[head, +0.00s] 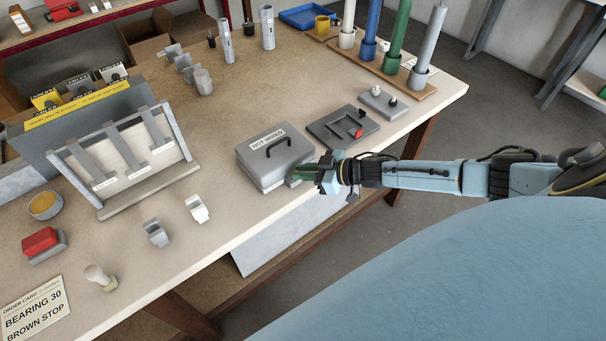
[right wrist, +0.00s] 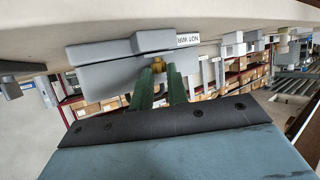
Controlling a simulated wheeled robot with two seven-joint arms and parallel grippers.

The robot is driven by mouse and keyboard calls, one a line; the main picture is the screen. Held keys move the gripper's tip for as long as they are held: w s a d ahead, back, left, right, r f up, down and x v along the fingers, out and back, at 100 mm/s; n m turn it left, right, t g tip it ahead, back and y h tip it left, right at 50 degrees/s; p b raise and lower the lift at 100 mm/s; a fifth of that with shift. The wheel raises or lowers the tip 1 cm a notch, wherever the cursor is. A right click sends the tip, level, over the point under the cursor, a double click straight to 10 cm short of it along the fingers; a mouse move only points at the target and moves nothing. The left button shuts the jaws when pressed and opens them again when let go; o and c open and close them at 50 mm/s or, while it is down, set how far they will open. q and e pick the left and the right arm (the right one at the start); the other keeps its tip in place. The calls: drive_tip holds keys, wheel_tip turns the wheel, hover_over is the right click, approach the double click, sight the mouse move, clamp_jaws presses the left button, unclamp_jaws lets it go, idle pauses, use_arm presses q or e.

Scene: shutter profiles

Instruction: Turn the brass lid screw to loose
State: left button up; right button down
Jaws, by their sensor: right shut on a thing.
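The grey box (head: 268,166) with a dark handle and a "NOT WIRED" label sits near the bench's front edge. It also shows in the right wrist view (right wrist: 110,72). The brass lid screw (right wrist: 158,66) is on the side of the box facing my gripper; in the head view it is hidden behind the fingers. My right gripper (head: 297,177) comes in from the right, its green fingers level with the box's front side. In the right wrist view the fingers (right wrist: 161,73) are shut on the screw, one on each side. My left gripper is not in view.
A dark grey plate with a red-marked handle (head: 343,127) and a small grey block with knobs (head: 384,102) lie right of the box. A profile rack (head: 135,165) stands further left. The bench's front edge is close.

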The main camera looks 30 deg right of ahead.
drive_tip(key=shift+w+d+n+g+y+b, duration=0.25)
drive_tip(key=shift+n+g+y+b, duration=0.35)
drive_tip(key=shift+n+y, duration=0.2)
drive_tip(key=c, duration=1.4)
unclamp_jaws()
drive_tip(key=shift+s+a, duration=0.1)
drive_tip(key=shift+o, duration=0.2)
drive_tip(key=shift+r, duration=0.1)
